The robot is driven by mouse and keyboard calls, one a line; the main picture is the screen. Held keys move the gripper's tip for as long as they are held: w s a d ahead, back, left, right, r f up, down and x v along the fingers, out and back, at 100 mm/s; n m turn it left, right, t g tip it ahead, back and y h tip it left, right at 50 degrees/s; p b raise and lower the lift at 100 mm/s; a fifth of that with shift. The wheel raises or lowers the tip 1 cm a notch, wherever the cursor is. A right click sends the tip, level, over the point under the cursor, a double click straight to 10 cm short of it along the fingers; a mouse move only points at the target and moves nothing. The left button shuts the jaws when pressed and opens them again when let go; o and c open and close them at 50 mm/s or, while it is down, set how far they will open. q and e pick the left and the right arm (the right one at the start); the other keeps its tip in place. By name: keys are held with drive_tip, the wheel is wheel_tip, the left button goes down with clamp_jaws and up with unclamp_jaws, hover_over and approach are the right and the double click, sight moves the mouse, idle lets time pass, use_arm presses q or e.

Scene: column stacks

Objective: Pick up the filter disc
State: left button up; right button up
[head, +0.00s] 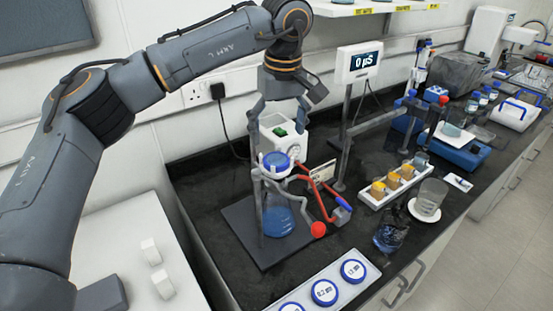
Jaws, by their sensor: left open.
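Blue-rimmed discs with white labelled centres lie in a row on a white tray (362,285) at the front edge of the bench. Two show well: the right disc (353,270) and the middle disc (324,292). A third is cut off by the bottom edge. I cannot tell which is the filter disc. Another blue-and-white round piece (276,162) sits on top of a glass flask (278,220) holding blue liquid. My left gripper (279,128) is open above this flask assembly, with its fingers pointing down and apart from the tray discs. My right gripper is not in view.
Red tubing (318,190) with a red ball end runs beside the flask. To the right are a rack of yellow-capped vials (392,182), a beaker (430,195) and a meter (360,62) on a stand.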

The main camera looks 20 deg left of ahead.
sight(277, 159)
use_arm(q)
drive_tip(key=shift+f, duration=0.75)
drive_tip(key=shift+f+p, duration=0.25)
drive_tip(key=shift+p, duration=0.05)
drive_tip(key=f, duration=0.1)
drive_tip(key=f+p, duration=0.1)
drive_tip(key=f, duration=0.1)
drive_tip(key=f+p, duration=0.1)
drive_tip(key=shift+w+a+f, duration=0.3)
drive_tip(key=shift+w+f, duration=0.05)
drive_tip(key=c, duration=1)
